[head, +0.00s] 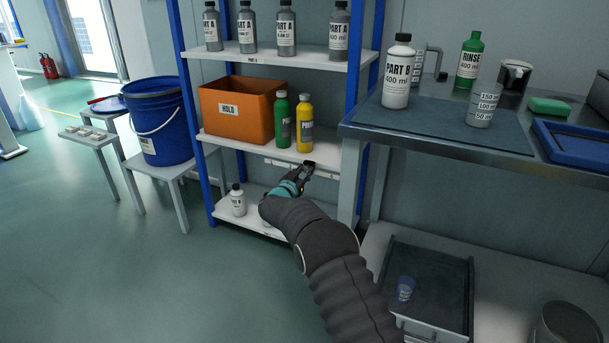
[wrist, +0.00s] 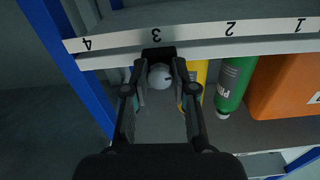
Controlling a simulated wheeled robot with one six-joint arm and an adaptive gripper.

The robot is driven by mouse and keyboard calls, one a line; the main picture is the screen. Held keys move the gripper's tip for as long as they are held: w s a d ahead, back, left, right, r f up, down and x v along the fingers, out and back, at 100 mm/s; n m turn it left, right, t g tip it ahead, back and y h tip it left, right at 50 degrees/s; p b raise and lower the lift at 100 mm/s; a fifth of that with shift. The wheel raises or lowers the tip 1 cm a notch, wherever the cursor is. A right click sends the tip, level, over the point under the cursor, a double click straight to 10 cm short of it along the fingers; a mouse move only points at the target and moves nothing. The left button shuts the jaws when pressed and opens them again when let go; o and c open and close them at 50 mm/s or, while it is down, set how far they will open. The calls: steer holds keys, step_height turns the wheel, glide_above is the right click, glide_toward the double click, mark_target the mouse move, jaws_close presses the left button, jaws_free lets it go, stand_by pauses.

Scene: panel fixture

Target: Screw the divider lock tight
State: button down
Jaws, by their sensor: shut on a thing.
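A pale round knob (wrist: 160,77), which looks like the divider lock, sits under a black block (wrist: 158,53) at the mark 3 of a numbered rail (wrist: 230,40). In the wrist view the numbers appear upside down. My gripper (wrist: 160,82) has a finger on each side of the knob and is shut on it. In the head view my gripper (head: 307,168) is at the front edge of the middle shelf (head: 235,145), below the yellow bottle (head: 304,124). The knob is hidden there. How tight the lock is cannot be seen.
A green bottle (head: 282,119) and an orange box (head: 240,108) stand on the same shelf. A blue shelf post (wrist: 72,65) is beside the gripper in the wrist view. A small white bottle (head: 237,199) stands on the lowest shelf. A steel bench (head: 352,128) is at the right.

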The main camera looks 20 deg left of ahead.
steer(key=m+b, duration=0.4)
steer(key=m, duration=0.1)
steer(key=shift+f, duration=0.15)
steer(key=m+b, duration=0.2)
steer(key=m, duration=0.1)
steer(key=shift+a+m, duration=0.1)
steer(key=shift+m, duration=0.3)
steer(key=m, duration=0.4)
steer(key=shift+r+m+b, duration=0.2)
steer(key=shift+m+b, duration=0.1)
steer(key=shift+b, duration=0.1)
steer(key=m, duration=0.5)
steer(key=shift+r, duration=0.1)
steer(key=m, duration=0.4)
steer(key=shift+m, duration=0.4)
steer(key=m, duration=0.4)
steer(key=shift+m, duration=0.3)
steer(key=m, duration=0.4)
steer(key=shift+m, duration=0.3)
steer(key=m, duration=0.4)
steer(key=shift+m, duration=0.3)
